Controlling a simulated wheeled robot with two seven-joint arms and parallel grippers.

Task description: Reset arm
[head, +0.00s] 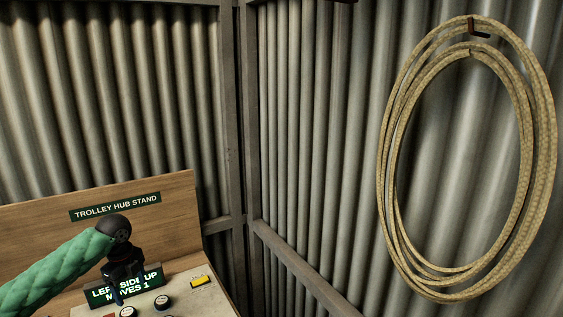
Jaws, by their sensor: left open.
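My left gripper (119,289) comes in from the lower left on a green-sleeved arm. It points down over the trolley hub stand, in front of a small display (140,286) with the partly covered words "LEFT SIDE UP" and "MOVES 1". It is open, and I see nothing held in it. Whether its fingertips touch the panel is hard to tell. My right gripper is not in view.
The stand has a wooden backboard (170,235) labelled "TROLLEY HUB STAND" (115,206). Its panel carries a yellow button (201,281) and dark round knobs (163,302). A coiled rope (384,165) hangs on the corrugated wall at right. A metal post (240,120) marks the corner.

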